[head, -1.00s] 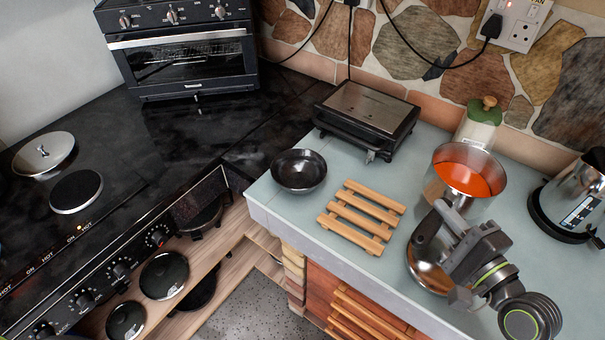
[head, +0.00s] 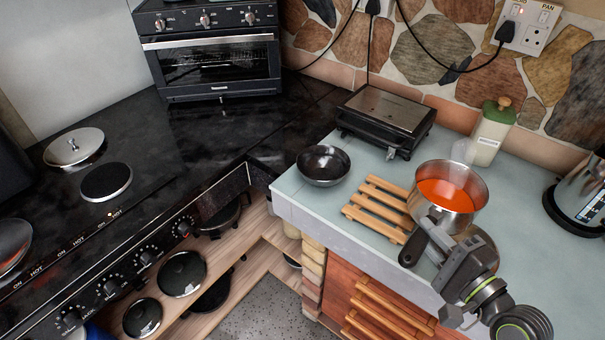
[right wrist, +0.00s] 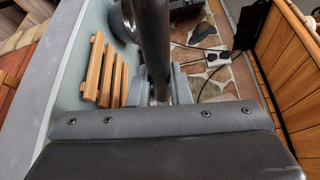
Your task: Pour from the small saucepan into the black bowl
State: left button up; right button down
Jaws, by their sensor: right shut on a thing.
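The small saucepan (head: 421,205) is shiny metal and holds orange-red liquid. It is roughly level, above the counter, and covers the right end of the wooden rack in the head view. My right gripper (head: 440,245) is shut on its black handle (head: 412,249); a dark bar, likely this handle, also shows in the right wrist view (right wrist: 153,45). The black bowl (head: 323,166) stands on the counter, left of the saucepan and apart from it; its inside looks empty. My left gripper is not in view.
The slatted wooden rack (head: 375,212) lies between bowl and saucepan. Behind are a black grill (head: 386,112) and a green-lidded jar (head: 490,135). A kettle (head: 585,205) stands at right. A shiny round metal thing (head: 488,243) is partly hidden below the gripper.

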aim_at(320, 165)
jog(key=k+j+u, duration=0.5)
jog(key=k+j, duration=0.3)
